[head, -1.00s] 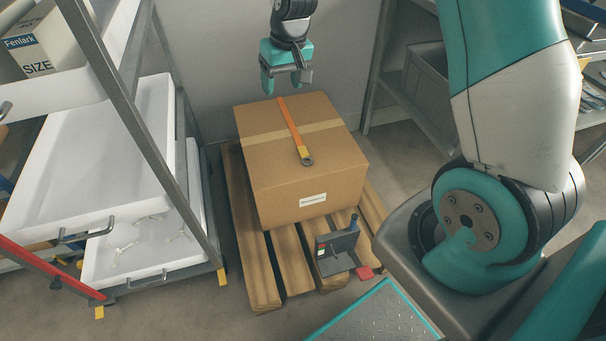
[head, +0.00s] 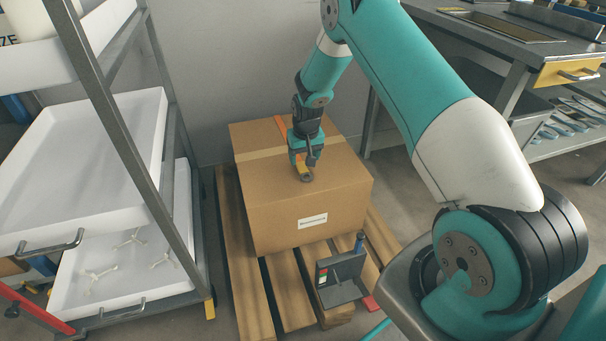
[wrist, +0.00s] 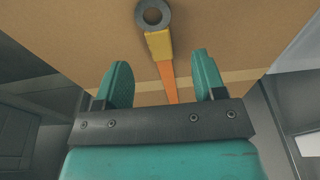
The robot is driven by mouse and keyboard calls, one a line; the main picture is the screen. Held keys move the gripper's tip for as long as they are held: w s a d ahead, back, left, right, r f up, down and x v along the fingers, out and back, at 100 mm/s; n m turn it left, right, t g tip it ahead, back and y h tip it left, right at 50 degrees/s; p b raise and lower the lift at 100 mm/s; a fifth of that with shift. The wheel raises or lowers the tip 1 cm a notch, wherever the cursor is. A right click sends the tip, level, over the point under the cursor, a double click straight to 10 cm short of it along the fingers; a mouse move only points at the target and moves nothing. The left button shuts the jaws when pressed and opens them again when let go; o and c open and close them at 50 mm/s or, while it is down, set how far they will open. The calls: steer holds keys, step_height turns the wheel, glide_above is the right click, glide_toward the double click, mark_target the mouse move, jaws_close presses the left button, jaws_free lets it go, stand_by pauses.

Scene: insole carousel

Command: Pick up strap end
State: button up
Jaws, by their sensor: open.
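An orange strap (head: 281,124) lies across the top of a cardboard box (head: 262,185). Its yellow end section with a dark ring, the strap end (head: 305,176), points toward the box's front edge. My gripper (head: 301,164) is low over the box top at the strap, hiding part of it. In the wrist view my gripper (wrist: 162,70) has its two teal fingers apart, with nothing held. The orange strap runs between them, and the yellow strap end (wrist: 159,42) with its ring lies just beyond the fingertips.
The box stands on a wooden pallet (head: 247,270). A dark bracket-like device (head: 342,275) sits on the pallet's front. A metal rack with white trays (head: 90,165) stands at left; a workbench (head: 480,45) is at back right.

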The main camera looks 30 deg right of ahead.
mark_target(304, 170)
steer(key=f, duration=0.2)
steer(key=f+b, duration=0.1)
steer(key=f, duration=0.1)
steer(key=f+b, duration=0.1)
steer(key=shift+w+d+f, duration=0.3)
steer(key=shift+w+f, duration=0.1)
steer(key=shift+r, duration=0.1)
steer(key=c, duration=1)
